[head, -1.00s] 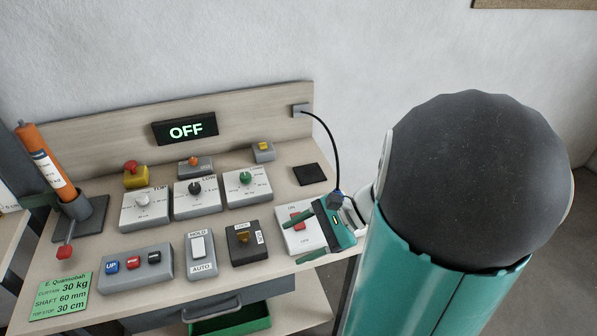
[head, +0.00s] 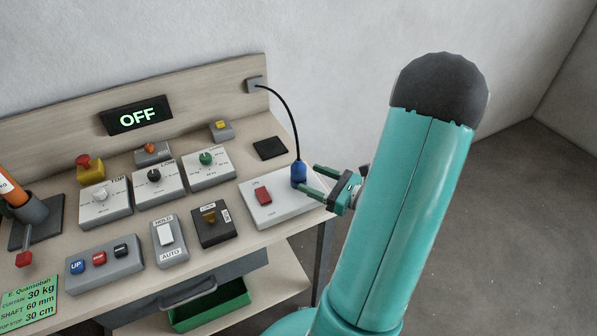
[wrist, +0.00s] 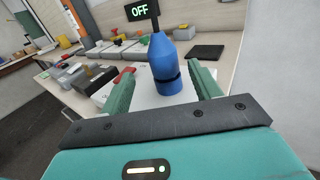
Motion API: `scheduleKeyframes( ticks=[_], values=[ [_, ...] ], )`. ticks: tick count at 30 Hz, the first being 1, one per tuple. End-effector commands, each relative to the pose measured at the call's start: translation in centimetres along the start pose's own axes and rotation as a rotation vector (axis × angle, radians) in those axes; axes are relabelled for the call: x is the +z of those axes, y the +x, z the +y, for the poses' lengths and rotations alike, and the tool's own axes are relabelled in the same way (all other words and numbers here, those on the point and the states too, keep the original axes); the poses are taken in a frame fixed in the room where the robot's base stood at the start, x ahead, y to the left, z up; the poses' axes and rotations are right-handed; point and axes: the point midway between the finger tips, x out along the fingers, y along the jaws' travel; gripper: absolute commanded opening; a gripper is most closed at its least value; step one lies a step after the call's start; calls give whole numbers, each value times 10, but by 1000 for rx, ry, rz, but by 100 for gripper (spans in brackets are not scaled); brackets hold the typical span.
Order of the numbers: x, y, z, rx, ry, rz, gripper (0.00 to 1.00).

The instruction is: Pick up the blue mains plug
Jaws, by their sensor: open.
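The blue mains plug (head: 299,173) stands upright at the right end of the white switch plate (head: 280,204), with a black cord rising from its top. My gripper (head: 307,182) is at the right edge of the bench, level with the plug, its fingers pointing left. In the wrist view the blue plug (wrist: 165,68) stands between the two green fingers of my gripper (wrist: 161,88), with a gap visible on each side. The jaws are open. The plug's far side is hidden.
Control boxes fill the bench to the left. The floor at right is clear.

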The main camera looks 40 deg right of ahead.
Motion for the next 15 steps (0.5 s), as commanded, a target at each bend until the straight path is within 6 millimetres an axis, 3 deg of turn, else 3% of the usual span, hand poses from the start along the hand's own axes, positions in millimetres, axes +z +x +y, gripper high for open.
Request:
scheduleKeyframes(
  ticks=[8, 15],
  values=[
    [0, 27, -1, 3, 0, 0, 63],
    [3, 62, -5, 5, 1, 0, 63]
  ],
)
